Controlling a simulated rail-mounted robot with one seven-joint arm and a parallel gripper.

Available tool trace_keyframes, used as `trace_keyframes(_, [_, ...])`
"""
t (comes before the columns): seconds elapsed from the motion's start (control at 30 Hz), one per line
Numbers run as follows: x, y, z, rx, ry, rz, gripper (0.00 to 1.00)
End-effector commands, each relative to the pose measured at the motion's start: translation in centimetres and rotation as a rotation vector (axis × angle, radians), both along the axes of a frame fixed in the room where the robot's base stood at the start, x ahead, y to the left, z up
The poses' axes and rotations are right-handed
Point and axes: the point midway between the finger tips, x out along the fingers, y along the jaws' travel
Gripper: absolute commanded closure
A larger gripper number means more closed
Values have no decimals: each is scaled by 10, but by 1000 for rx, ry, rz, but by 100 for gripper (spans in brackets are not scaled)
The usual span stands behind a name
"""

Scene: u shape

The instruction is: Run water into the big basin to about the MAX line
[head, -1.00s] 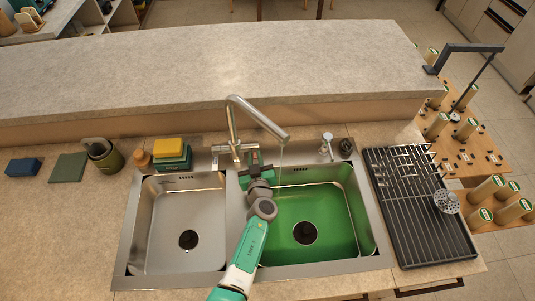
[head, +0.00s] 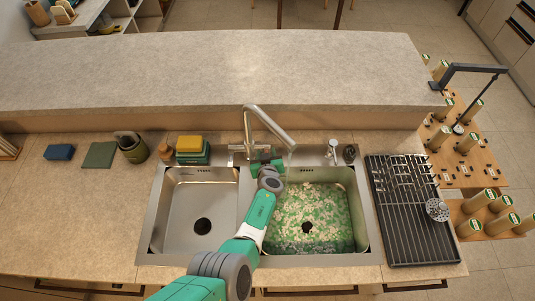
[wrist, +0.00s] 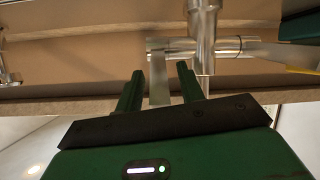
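The big basin (head: 357,215) is the right-hand one of the steel double sink. Its floor and walls show a patchy white and green surface, with a dark drain spot (head: 307,227) visible; I cannot tell the water depth or make out a MAX line. The tap (head: 268,122) has its spout over this basin; I cannot make out a stream clearly. My gripper (head: 264,164) is at the tap's base, behind the basins. In the wrist view, its two green fingers (wrist: 162,92) stand apart on either side of the tap lever (wrist: 158,80), with small gaps showing.
The left basin (head: 178,215) looks empty. A black drying rack (head: 405,220) lies right of the sink. Yellow and green sponges (head: 190,145) and a dark green cup (head: 132,150) stand at the back left. A raised stone ledge (head: 200,75) runs behind the tap.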

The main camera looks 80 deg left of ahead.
Motion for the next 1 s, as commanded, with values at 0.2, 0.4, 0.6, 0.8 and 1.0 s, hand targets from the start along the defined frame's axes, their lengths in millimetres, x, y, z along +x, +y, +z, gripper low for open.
trace_keyframes(0.2, [0,0,0,1,0,-1,61])
trace_keyframes(0.4, [-1,-17,16,0,3,-4,61])
trace_keyframes(0.6, [-6,-52,32,0,2,-4,61])
trace_keyframes(0.8, [-9,-70,34,0,1,0,61])
trace_keyframes(1.0, [-10,-71,32,1,0,0,61])
